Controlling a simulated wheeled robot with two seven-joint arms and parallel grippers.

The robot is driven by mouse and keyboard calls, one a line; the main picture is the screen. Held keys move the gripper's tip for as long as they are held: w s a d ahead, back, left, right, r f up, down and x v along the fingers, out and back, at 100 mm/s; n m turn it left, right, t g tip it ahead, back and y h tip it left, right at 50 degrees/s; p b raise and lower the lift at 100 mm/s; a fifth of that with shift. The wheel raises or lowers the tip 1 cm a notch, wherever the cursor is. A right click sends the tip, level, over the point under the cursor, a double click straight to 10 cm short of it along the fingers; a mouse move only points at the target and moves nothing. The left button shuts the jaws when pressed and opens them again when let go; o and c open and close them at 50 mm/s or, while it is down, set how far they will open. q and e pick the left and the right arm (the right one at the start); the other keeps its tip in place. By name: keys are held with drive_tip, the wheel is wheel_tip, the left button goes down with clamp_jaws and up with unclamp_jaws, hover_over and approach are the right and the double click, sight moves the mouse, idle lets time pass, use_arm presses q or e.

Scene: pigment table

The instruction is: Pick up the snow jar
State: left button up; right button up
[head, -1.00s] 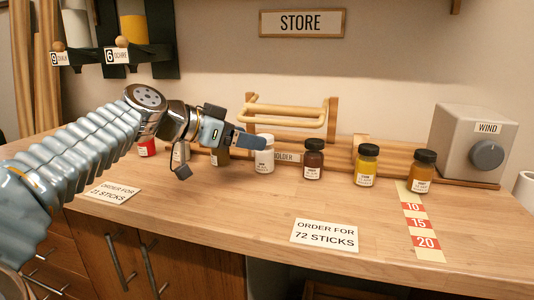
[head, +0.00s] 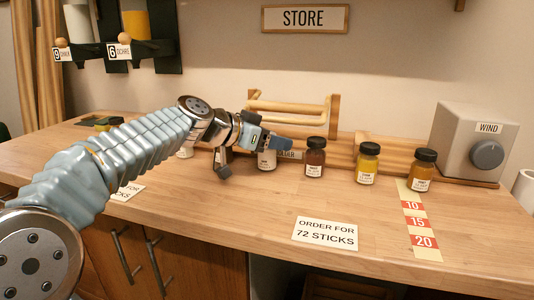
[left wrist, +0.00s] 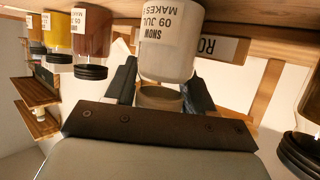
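The snow jar (head: 266,160) is a pale jar with a label, upright on the table; my left gripper (head: 282,145) hides its top in the head view. In the left wrist view the snow jar (left wrist: 170,42) appears upside down with its label reading SNOW. The fingers of my left gripper (left wrist: 160,85) are apart, one on either side of the jar's lid end. I see no clear contact between fingers and jar. My right gripper is in neither view.
A brown jar (head: 315,157), a yellow jar (head: 367,164) and an amber jar (head: 421,170) stand to the right. A wooden rack (head: 292,110) is behind, and a grey wind box (head: 469,145) at far right. Another jar is partly hidden by my arm.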

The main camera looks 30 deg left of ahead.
use_arm(q)
drive_tip(key=c, duration=0.7)
drive_tip(key=shift+c, duration=0.2)
drive_tip(key=shift+r, duration=0.25)
